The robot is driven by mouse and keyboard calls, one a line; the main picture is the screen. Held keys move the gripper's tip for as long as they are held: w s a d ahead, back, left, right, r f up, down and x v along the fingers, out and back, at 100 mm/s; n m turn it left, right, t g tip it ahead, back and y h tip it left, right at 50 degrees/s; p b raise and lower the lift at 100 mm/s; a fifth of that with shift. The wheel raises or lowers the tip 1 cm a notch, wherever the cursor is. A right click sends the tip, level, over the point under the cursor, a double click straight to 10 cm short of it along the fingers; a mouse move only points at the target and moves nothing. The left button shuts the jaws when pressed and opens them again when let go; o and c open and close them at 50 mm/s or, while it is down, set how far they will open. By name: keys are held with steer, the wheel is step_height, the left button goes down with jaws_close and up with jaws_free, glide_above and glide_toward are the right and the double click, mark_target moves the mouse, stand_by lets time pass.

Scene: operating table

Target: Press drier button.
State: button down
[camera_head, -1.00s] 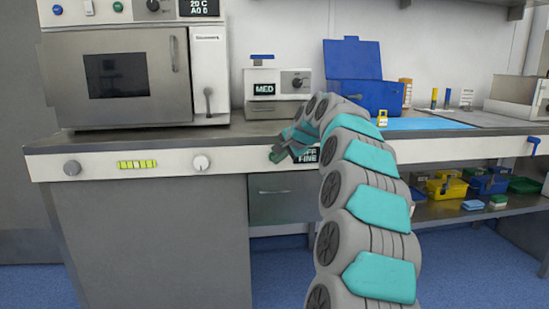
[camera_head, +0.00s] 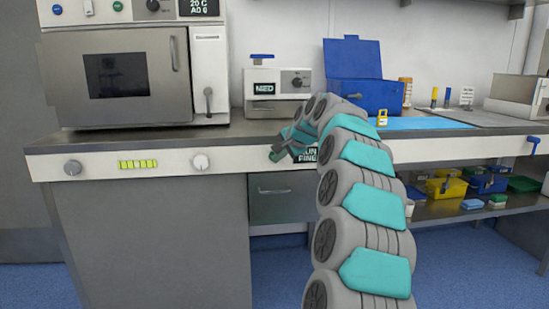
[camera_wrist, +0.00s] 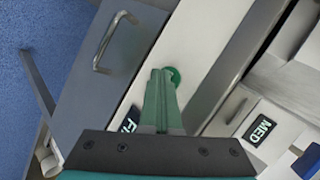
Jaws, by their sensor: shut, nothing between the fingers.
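A round green button (camera_wrist: 174,76) sits on the white front panel (camera_wrist: 200,45) of the bench in the wrist view. My gripper (camera_wrist: 159,73) is shut and empty, its green fingertips overlapping the button's left edge. I cannot tell whether they touch it. In the head view my gripper (camera_head: 278,153) is at the bench's front strip, and the button is hidden behind it. A small dark display (camera_head: 308,155) is just right of the gripper, partly covered by my arm; its upper line seems to end in "UN" and its lower line reads "FINE".
A grey drawer with a handle (camera_head: 275,191) is below the panel. A white device with a "MED" display (camera_head: 277,93) and a large oven-like machine (camera_head: 130,78) stand on the bench. A blue open box (camera_head: 365,92) is behind my arm. A white knob (camera_head: 201,162) is to the left.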

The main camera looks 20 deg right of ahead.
steer(key=shift+s, duration=0.15)
steer(key=shift+s+a, duration=0.2)
steer(key=shift+s, duration=0.4)
steer(key=shift+b, duration=0.3)
steer(key=s, duration=0.1)
steer(key=s+a+b, duration=0.1)
steer(key=s, duration=0.3)
steer(key=shift+a, duration=0.25)
stand_by(0.5)
